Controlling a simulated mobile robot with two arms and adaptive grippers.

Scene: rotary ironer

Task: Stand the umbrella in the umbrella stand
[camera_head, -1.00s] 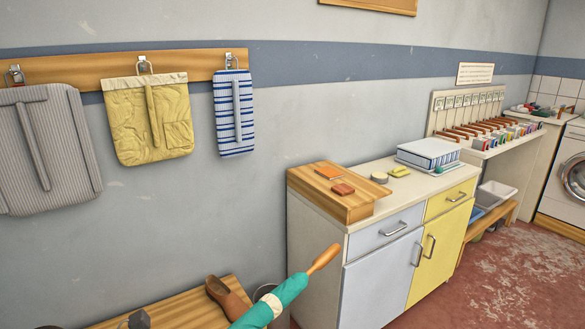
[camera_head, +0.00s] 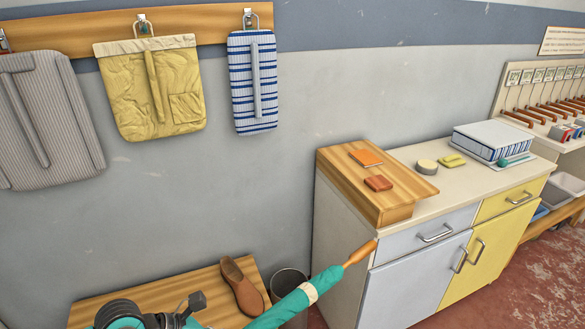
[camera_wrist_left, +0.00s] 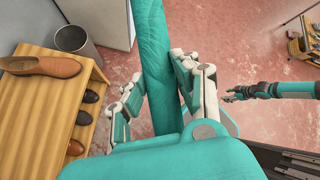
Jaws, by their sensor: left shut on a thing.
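The umbrella (camera_head: 286,308) is rolled, teal with a cream band and an orange-brown wooden end that points up and right in the head view. My left gripper is shut around its teal cloth in the left wrist view (camera_wrist_left: 152,88). The umbrella is tilted in the head view, its lower part cut off by the frame. A grey round bin, apparently the umbrella stand (camera_head: 290,281), stands between bench and cabinet, partly hidden behind the umbrella. The wrist view shows its open top (camera_wrist_left: 73,38), left of and apart from the umbrella. My right gripper (camera_wrist_left: 233,95) appears small there, its jaws unclear.
A wooden bench (camera_head: 100,307) holds a brown shoe (camera_head: 242,287); more shoes show beneath it in the wrist view. A cabinet (camera_head: 345,240) with a wooden board on top stands right of the stand. Ironing bags hang on the wall. Red floor lies open in the wrist view.

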